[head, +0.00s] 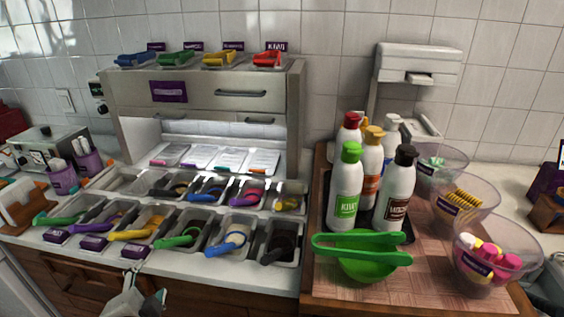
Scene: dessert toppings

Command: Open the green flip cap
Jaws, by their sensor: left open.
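The green flip cap (351,152) sits on top of a white bottle (344,190) with a green label, standing upright at the front left of a group of bottles on the right. The cap looks closed, though it is small in this view. My left gripper (146,288) is at the bottom edge, left of centre, open and empty. It is well to the left of the bottle and apart from it. My right gripper is not in view.
Other bottles with red, orange, white and black caps (406,155) crowd behind and beside it. Green tongs (360,236) lie over a green bowl (368,270) in front. Clear bowls (492,262) line the right. Topping bins with coloured scoops (228,240) fill the left counter.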

